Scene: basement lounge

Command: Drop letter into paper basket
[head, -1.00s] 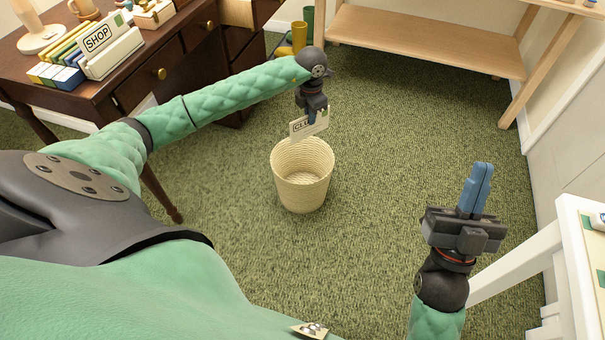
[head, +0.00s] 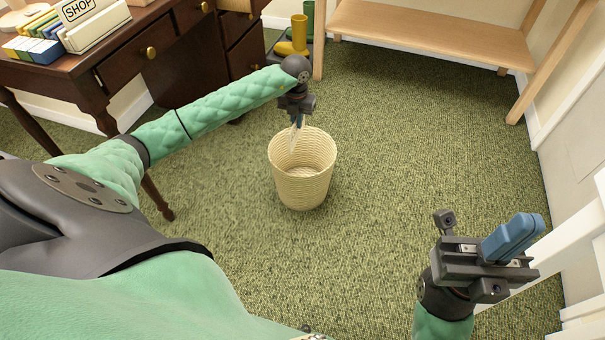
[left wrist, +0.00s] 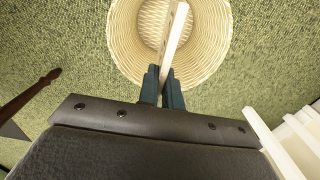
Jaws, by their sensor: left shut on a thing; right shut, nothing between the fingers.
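The paper basket (head: 302,187) is a cream woven bin standing upright on the green carpet, its inside empty as far as I see. My left gripper (head: 297,118) is above its far rim, pointing down and shut on the letter (head: 293,138). The letter is pale and now nearly edge-on, hanging at the basket's mouth. In the left wrist view the letter (left wrist: 174,38) sticks out from the blue fingers of my left gripper (left wrist: 166,78) across the basket opening (left wrist: 125,40). My right gripper (head: 515,237) is shut and empty at the right, away from the basket.
A dark wooden desk (head: 120,62) with files and a SHOP box stands at the left. A light wooden shelf bench (head: 420,35) is at the back, with yellow boots (head: 297,38) beside it. White furniture (head: 560,255) is at the right. Carpet around the basket is clear.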

